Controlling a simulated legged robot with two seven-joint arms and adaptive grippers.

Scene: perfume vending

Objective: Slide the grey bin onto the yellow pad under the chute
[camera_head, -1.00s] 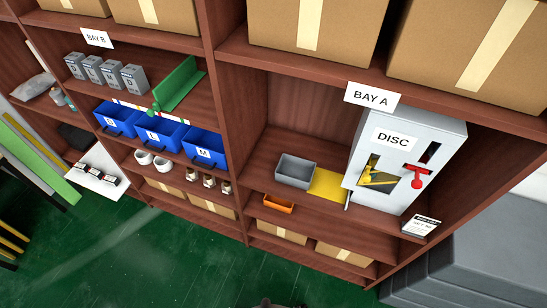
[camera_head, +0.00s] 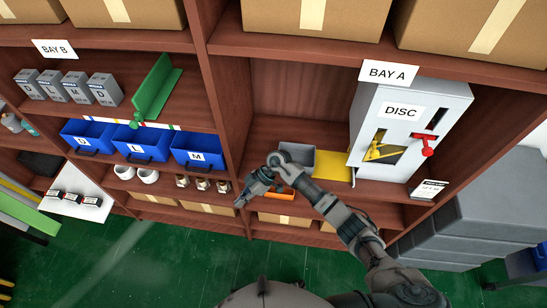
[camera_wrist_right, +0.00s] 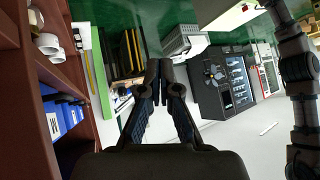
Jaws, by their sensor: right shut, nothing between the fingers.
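The grey bin (camera_head: 299,151) sits on the Bay A shelf, left of the yellow pad (camera_head: 335,171). My right wrist hides its lower front part. The pad lies flat and its visible part is bare, beside the grey DISC machine (camera_head: 411,98); the chute itself cannot be made out clearly. My right gripper (camera_head: 241,201) is shut and empty, pointing down and left, in front of the shelf and left of the bin. In the right wrist view its fingers (camera_wrist_right: 160,68) meet with nothing between them. My left gripper is not in view.
An orange tray (camera_head: 283,195) on the shelf's front is partly behind my right arm. A red lever (camera_head: 427,146) sticks out from the machine. An upright divider (camera_head: 221,110) separates Bay A from the blue bins (camera_head: 141,144) of Bay B.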

